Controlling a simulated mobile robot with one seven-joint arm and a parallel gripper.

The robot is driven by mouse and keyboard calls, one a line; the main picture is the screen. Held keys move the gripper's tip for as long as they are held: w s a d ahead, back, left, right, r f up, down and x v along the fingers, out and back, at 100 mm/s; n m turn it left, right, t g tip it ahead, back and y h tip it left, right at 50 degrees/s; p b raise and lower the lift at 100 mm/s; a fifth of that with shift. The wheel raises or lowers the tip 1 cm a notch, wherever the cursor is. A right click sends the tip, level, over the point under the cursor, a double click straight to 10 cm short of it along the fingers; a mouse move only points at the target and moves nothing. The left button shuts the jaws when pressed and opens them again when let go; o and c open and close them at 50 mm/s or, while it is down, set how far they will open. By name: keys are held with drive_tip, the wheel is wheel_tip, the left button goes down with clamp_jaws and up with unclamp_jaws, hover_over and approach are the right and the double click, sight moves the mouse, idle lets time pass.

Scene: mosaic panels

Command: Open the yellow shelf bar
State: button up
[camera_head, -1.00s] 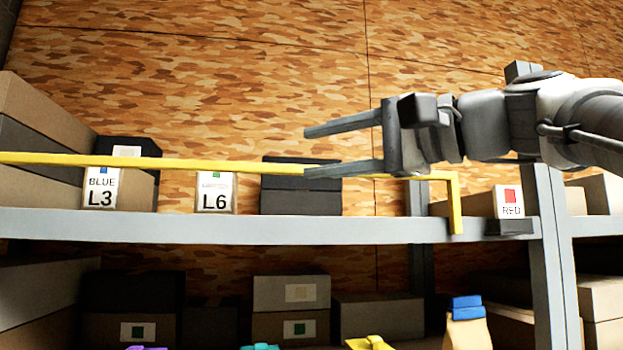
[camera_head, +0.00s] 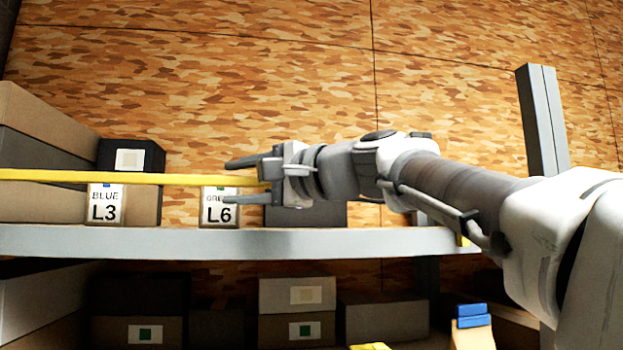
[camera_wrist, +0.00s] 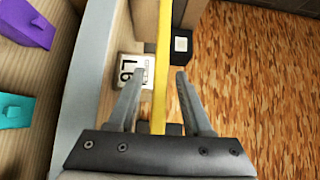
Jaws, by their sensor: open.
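The yellow shelf bar (camera_head: 120,178) runs level along the front of the grey shelf, above its edge, from the left side of the head view to my gripper. My gripper (camera_head: 232,181) is open and points left, near the L6 label. In the wrist view the yellow bar (camera_wrist: 161,70) passes between the two open fingers of my gripper (camera_wrist: 155,88), with a gap on each side. The bar's right end is mostly hidden behind my arm in the head view.
The grey shelf edge (camera_head: 150,240) lies just below the bar. Boxes and the labels L3 (camera_head: 105,205) and L6 (camera_head: 219,207) stand on the shelf. A dark box (camera_head: 330,214) is behind my gripper. A grey post (camera_head: 543,120) rises at the right.

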clamp_jaws()
idle(1.4)
